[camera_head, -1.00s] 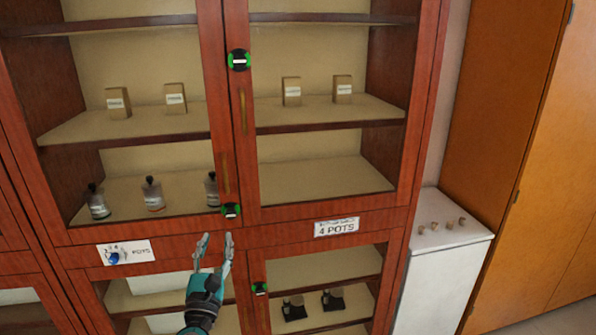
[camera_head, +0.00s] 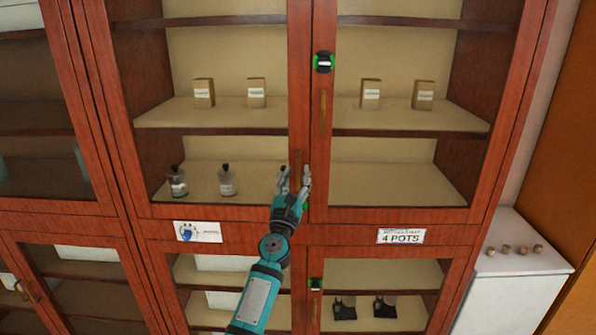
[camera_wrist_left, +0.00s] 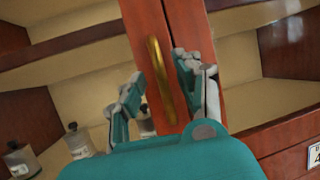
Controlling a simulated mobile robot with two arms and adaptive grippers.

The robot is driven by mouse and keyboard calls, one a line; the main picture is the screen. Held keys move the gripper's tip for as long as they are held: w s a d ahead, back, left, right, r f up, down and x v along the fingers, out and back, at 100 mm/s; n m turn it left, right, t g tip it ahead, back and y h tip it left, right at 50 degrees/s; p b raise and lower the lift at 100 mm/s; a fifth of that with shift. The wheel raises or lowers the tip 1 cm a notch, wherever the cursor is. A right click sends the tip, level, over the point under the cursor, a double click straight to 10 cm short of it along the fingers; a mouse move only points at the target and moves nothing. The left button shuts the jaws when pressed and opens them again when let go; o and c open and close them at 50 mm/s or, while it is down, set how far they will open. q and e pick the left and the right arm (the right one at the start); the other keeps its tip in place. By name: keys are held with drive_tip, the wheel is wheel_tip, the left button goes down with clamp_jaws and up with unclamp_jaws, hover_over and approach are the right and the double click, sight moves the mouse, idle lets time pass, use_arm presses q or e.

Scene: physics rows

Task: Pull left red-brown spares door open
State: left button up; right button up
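The left red-brown door (camera_head: 252,213) of the upper cabinet is shut, with glass in a wooden frame. Its brass handle (camera_head: 298,158) is upright near the right edge and partly hidden by my left gripper (camera_head: 294,180). In the left wrist view the handle (camera_wrist_left: 160,80) stands between the two open fingers of the left gripper (camera_wrist_left: 158,78). The fingers are apart, one on each side of it, and neither clearly touches it. My right gripper is not in view.
Bottles (camera_head: 227,182) and small boxes (camera_head: 256,93) stand on shelves behind the glass. A white cabinet (camera_head: 520,250) with several small knobs stands at the right.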

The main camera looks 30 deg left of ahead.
use_arm(q)
drive_tip(key=shift+x, duration=1)
clamp_jaws()
